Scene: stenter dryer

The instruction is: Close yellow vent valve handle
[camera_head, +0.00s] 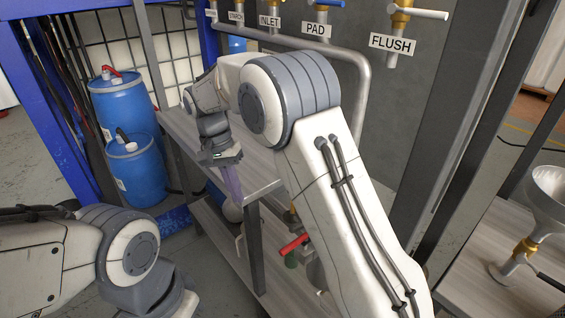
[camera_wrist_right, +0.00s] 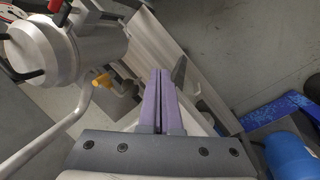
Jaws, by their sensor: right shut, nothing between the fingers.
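The yellow vent valve handle (camera_wrist_right: 102,80) shows in the right wrist view, left of my fingers, near a bent pale pipe and a metal vessel (camera_wrist_right: 45,50). My right gripper (camera_wrist_right: 160,72) has purple fingers pressed together with nothing between them. It is apart from the yellow handle in the picture. In the head view the right gripper (camera_head: 232,186) points down by the edge of the grey table (camera_head: 262,175). I cannot make out the yellow handle clearly in the head view; my right arm covers part of that area. My left gripper is out of view; only its arm shows at lower left.
A red handle (camera_head: 293,245) sits under the table beside my right arm. Labelled valves, including FLUSH (camera_head: 391,43), line the back panel. Blue drums (camera_head: 124,108) stand at left by a blue frame. A metal funnel (camera_head: 548,190) is at right.

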